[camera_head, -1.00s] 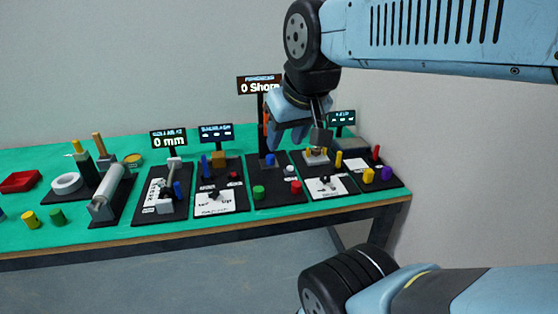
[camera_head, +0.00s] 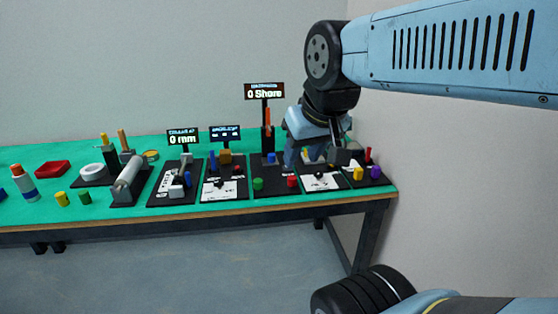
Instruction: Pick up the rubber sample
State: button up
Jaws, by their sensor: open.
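Several small coloured cylinders stand on the table, and I cannot tell from the picture which one is the rubber sample. A yellow one (camera_head: 62,199) and a green one (camera_head: 85,198) stand at the front left. On the boards are another green one (camera_head: 258,184), a red one (camera_head: 293,181), a yellow one (camera_head: 358,174) and a purple one (camera_head: 376,172). My gripper (camera_head: 313,163) is open, pointing down above the right-hand boards. It partly hides what stands behind it. I see nothing held between its fingers.
The green table (camera_head: 130,214) carries a row of black device boards. A wall closes the right side.

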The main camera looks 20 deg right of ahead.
aim_at(271, 156)
jog(key=u, duration=0.2)
jog(key=i, duration=0.9)
jog(key=z, duration=0.1)
